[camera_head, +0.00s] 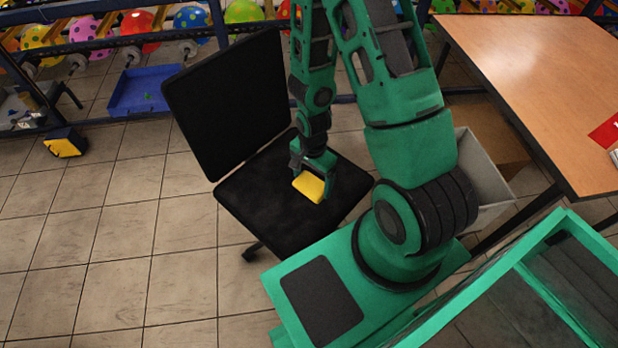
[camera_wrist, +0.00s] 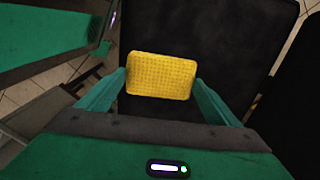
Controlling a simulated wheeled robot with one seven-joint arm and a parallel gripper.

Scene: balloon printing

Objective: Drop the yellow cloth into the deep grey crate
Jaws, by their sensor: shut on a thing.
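The yellow cloth (camera_head: 309,187) is a small, block-like folded piece over the black chair seat in the head view. My gripper (camera_head: 318,174) is shut on it. In the wrist view the yellow cloth (camera_wrist: 161,76) shows a waffle texture and sits between the two green fingers of my gripper (camera_wrist: 160,88). The black seat lies behind it; I cannot tell if the cloth touches it. The deep grey crate (camera_head: 490,172) stands on the floor right of the chair, partly hidden behind my arm.
The black chair (camera_head: 235,100) has its backrest at the left. A wooden table (camera_head: 540,90) stands at the right, beside the crate. A blue bin (camera_head: 138,92) and a yellow-black object (camera_head: 65,143) are at the left. Balloons line the back rack.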

